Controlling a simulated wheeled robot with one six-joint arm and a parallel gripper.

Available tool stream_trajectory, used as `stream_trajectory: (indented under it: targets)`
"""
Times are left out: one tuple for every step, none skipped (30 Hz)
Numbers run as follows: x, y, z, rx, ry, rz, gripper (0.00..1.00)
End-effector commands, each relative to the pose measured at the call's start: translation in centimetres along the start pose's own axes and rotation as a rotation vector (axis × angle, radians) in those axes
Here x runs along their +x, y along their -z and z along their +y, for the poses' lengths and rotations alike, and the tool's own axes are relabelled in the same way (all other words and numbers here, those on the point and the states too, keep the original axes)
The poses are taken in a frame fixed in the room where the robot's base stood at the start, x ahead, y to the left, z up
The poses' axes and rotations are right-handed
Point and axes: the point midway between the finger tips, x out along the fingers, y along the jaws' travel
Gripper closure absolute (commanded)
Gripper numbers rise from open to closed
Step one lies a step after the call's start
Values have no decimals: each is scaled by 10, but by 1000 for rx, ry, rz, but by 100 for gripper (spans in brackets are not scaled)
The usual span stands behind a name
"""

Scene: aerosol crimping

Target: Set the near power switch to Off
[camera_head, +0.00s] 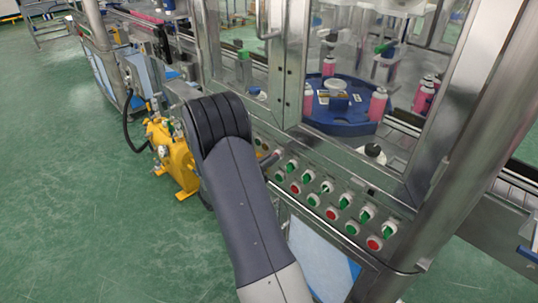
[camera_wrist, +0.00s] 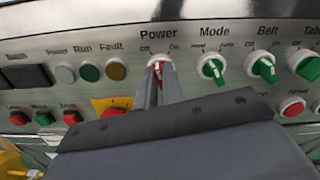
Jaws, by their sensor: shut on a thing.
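The near power switch (camera_wrist: 156,64) is a red knob in a pale collar under the "Power" label in the wrist view, with "Off" at its upper left and "On" at its upper right. My gripper (camera_wrist: 159,77) has its two narrow grey fingers closed on either side of this knob. The fingers hide much of the knob, so I cannot tell for sure which label it points to. In the head view my dark arm reaches to the left end of the switch panel and hides most of the gripper.
Green knobs for Mode (camera_wrist: 212,68) and Belt (camera_wrist: 263,67) sit close to the right of the power switch. Lamps (camera_wrist: 90,72) are to its left, and a red button on a yellow plate (camera_wrist: 112,106) is below left. A steel post (camera_head: 470,150) stands right of the panel.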

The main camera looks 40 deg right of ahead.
Motion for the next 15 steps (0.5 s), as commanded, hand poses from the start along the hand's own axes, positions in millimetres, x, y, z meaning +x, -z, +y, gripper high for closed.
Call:
stream_trajectory:
  targets:
    - [0, -3, 0, -40, 0, 1, 100]
    - [0, -2, 0, -62, 0, 1, 100]
    - [0, -2, 0, -91, 0, 1, 100]
    - [0, -2, 0, -112, 0, 0, 100]
    - [0, -2, 0, -130, -1, 0, 100]
    - [0, -2, 0, -155, -1, 0, 100]
    - [0, -2, 0, -172, -1, 1, 100]
    - [0, -2, 1, -189, -1, 1, 100]
    - [0, -2, 1, -208, -1, 1, 100]
    - [0, -1, 1, -222, -1, 1, 100]
    - [0, -1, 1, -233, -1, 0, 100]
    - [0, -1, 1, -248, -1, 0, 100]
    - [0, -1, 1, -258, -1, 0, 100]
    - [0, -1, 1, -266, -1, 0, 100]
    - [0, -1, 1, -276, -1, 0, 100]
